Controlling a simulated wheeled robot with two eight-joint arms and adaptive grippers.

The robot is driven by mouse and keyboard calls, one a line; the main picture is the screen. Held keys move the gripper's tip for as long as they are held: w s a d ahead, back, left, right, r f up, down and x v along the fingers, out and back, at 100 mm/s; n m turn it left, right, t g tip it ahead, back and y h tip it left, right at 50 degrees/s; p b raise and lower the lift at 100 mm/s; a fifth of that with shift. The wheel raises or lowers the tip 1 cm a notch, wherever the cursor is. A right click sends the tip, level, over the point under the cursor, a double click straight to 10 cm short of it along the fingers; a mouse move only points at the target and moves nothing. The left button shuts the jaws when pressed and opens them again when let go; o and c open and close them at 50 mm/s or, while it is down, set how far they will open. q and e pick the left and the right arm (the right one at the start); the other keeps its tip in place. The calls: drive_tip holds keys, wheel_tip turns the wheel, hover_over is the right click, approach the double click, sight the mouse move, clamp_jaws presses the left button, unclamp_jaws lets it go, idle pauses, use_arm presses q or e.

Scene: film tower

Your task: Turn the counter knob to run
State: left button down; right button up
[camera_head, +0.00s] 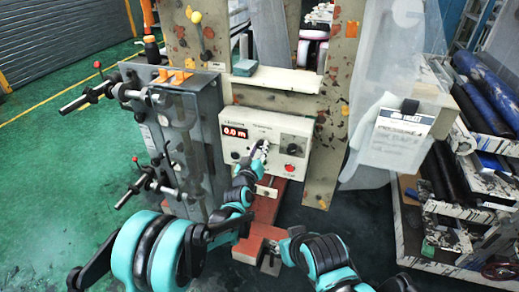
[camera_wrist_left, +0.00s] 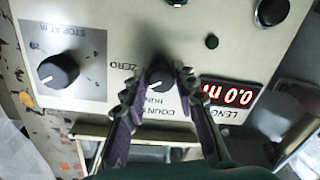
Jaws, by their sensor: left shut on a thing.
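The counter knob (camera_wrist_left: 157,79) is a small dark knob with a white mark, on the cream control panel (camera_wrist_left: 100,100). The panel also shows in the head view (camera_head: 237,152). "ZERO" and part of "COUNTER" are printed around the knob; another word there is partly hidden by a finger. My left gripper (camera_wrist_left: 160,84) has its two ridged fingers on either side of the knob and is shut on it. In the head view my left gripper (camera_head: 262,150) reaches the panel's middle and covers the knob. My right arm comes in at the lower right; its fingers are not clear.
A red lit length display (camera_wrist_left: 227,97) reads 0.0 m. The "STOP AT m" dial (camera_wrist_left: 58,72) and a red button (camera_head: 290,168) are beside the knob. Levers on a grey unit (camera_head: 207,115) stand left of the panel. A shelf of rolls (camera_head: 470,150) stands at right.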

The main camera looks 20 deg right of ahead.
use_arm(q)
drive_tip(key=n, duration=0.5)
drive_tip(key=shift+h, duration=0.3)
drive_tip(key=n+g, duration=0.1)
drive_tip(key=n, duration=0.4)
drive_tip(key=shift+r+n, duration=0.1)
drive_tip(key=shift+n, duration=0.2)
drive_tip(key=c, duration=1.2)
unclamp_jaws()
drive_tip(key=shift+a, duration=0.1)
drive_tip(key=v, duration=1.2)
drive_tip(key=shift+w+f, duration=0.1)
drive_tip(key=shift+f, duration=0.1)
